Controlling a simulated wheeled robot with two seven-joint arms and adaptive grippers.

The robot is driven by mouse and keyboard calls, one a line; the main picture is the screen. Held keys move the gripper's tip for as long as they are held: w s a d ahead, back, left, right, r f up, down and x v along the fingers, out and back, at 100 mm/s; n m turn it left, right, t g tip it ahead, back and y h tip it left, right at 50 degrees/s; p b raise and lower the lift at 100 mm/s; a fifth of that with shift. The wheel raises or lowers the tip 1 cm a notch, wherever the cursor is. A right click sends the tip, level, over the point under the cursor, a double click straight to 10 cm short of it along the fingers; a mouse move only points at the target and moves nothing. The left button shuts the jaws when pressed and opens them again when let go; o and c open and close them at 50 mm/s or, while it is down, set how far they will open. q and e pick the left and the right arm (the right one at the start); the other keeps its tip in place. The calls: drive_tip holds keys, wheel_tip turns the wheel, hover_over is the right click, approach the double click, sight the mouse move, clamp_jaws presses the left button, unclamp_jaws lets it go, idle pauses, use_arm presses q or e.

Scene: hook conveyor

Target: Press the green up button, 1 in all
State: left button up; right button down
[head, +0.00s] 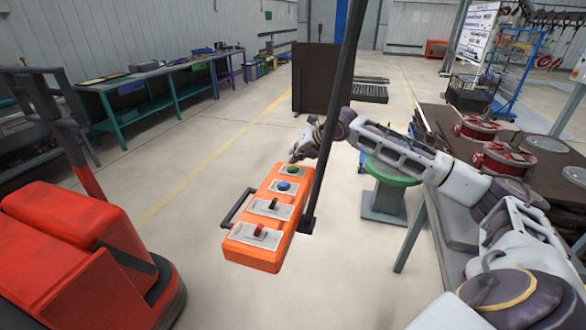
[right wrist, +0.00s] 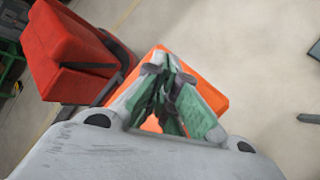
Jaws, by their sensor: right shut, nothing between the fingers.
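The orange control box (head: 253,250) hangs on a dark pole in the middle of the head view. The green button (head: 293,170) sits near its far end, with a blue button (head: 284,186) just nearer. My right gripper (head: 295,158) is shut and empty. Its tips are at the far end of the box, close to the green button; I cannot tell whether they touch it. In the right wrist view, the shut fingers (right wrist: 172,105) are over the orange box (right wrist: 211,92) and hide the buttons. My left gripper is not in view.
Two switches, one black (head: 272,205) and one red (head: 258,231), are on the nearer part of the box. A dark pole (head: 326,130) rises along its right side. A red machine (head: 75,250) stands at left, and a brown table (head: 450,140) at right.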

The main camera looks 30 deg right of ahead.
drive_tip(key=shift+f, duration=0.35)
drive_tip(key=shift+f+p, duration=0.35)
drive_tip(key=shift+f, duration=0.2)
idle(1.4)
drive_tip(key=shift+r, duration=0.1)
drive_tip(key=shift+r+p, duration=0.85)
drive_tip(key=shift+p, duration=0.35)
drive_tip(key=shift+r+p, duration=2.5)
drive_tip(key=shift+p, duration=0.25)
